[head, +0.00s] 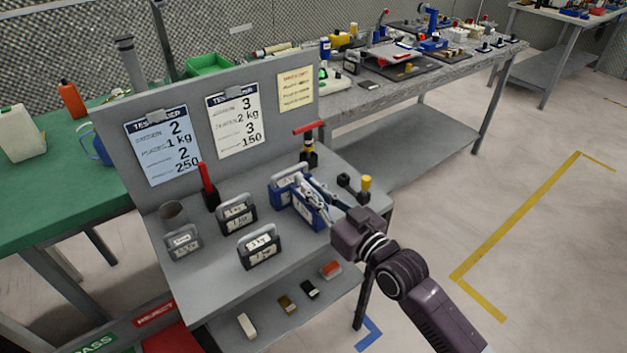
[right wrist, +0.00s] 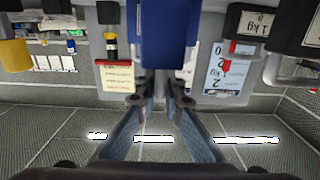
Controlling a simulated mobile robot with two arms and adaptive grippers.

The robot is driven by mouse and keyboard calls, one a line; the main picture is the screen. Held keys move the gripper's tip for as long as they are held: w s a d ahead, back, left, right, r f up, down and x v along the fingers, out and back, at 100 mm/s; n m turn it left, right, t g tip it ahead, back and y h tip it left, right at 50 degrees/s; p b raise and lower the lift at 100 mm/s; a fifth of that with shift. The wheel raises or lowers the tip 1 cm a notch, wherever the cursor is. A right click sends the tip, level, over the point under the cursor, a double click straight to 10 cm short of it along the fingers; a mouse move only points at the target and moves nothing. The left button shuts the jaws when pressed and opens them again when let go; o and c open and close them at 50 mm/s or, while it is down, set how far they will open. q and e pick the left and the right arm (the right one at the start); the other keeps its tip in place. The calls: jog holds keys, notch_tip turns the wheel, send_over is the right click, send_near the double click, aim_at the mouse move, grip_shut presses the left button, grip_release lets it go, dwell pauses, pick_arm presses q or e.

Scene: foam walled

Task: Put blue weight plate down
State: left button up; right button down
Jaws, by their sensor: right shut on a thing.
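The blue weight plate (head: 313,216) is at the right part of the grey bench top (head: 205,270), with blue and grey handle parts just behind and left of it. My right gripper (head: 318,196) reaches in from the right and is shut on it. In the right wrist view the blue plate (right wrist: 170,35) fills the top middle, between the fingers (right wrist: 160,95). I cannot tell whether its underside touches the bench. My left gripper is not in view.
Dark 1 kg weights (head: 260,251) and a grey weight (head: 184,242) stand left on the bench. A red-handled tool (head: 208,188), a black-and-yellow tool (head: 308,150) and a yellow-topped piece (head: 365,187) stand nearby. An upright board (head: 200,90) closes the back.

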jog(key=c, duration=2.5)
grip_release()
jog(key=shift+f, duration=0.2)
jog(key=o, duration=0.4)
jog(key=shift+s+r, duration=0.1)
jog(key=shift+s, duration=0.05)
